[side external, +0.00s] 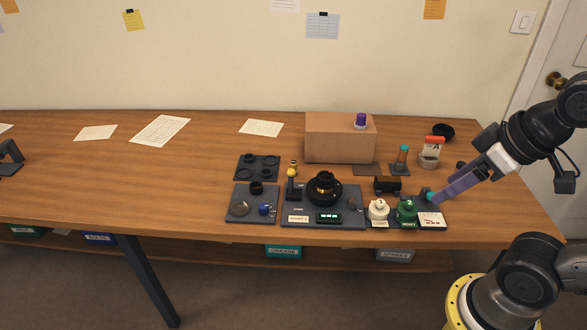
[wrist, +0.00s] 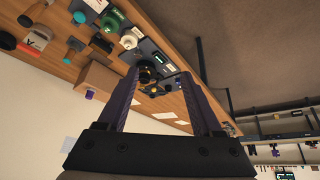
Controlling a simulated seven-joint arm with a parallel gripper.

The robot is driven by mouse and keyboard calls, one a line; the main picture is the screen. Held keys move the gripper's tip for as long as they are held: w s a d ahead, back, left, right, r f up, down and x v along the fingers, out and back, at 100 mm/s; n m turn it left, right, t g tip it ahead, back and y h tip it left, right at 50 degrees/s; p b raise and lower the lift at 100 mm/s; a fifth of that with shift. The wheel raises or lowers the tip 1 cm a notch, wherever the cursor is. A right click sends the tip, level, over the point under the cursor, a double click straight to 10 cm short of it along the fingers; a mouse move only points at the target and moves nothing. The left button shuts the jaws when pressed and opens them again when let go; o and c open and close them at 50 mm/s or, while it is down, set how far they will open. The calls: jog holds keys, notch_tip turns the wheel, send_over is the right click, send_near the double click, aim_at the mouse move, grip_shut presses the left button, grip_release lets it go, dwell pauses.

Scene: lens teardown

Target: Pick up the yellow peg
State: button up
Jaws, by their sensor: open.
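A small yellow round-topped piece (side external: 290,173) stands on a dark post at the back left of the centre tray; it is the likeliest yellow peg, but it is too small to be sure. A smaller brassy piece (side external: 294,164) is just behind it. The black lens (side external: 324,188) with a yellow band sits on the tray to its right. My gripper (side external: 432,198) is at the right of the work area, well away from the yellow piece, its purple fingers pointing down-left. In the wrist view my gripper (wrist: 160,72) has its fingers apart, with nothing clearly held between them.
A wooden box (side external: 340,140) with a purple-topped item stands behind the trays. The table's left half is mostly clear.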

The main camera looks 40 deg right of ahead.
jog(key=w+d+r+n+h, duration=0.2)
jog(key=w+d+r+n, duration=0.1)
jog(key=w+r+n, duration=0.9)
jog(key=n+g+h, duration=0.2)
jog(key=n+g, duration=0.1)
jog(key=n, duration=0.5)
send_over(293, 163)
jog(key=s+a, duration=0.3)
notch_tip(293, 163, down, 15)
jog(key=shift+n+g, duration=0.5)
jog(key=shift+g, duration=0.2)
jog(key=f, duration=0.5)
jog(key=w+d+f, duration=0.1)
jog(key=f, duration=0.5)
jog(key=w+f, duration=0.1)
jog(key=f, duration=0.4)
jog(key=shift+w+d+f, duration=0.1)
jog(key=shift+d+f, duration=0.1)
jog(key=shift+f, duration=0.2)
jog(key=shift+w+x, duration=0.1)
jog(key=shift+x, duration=1.45)
jog(key=shift+w+x, duration=0.15)
jog(key=shift+x, duration=1.35)
grip_shut()
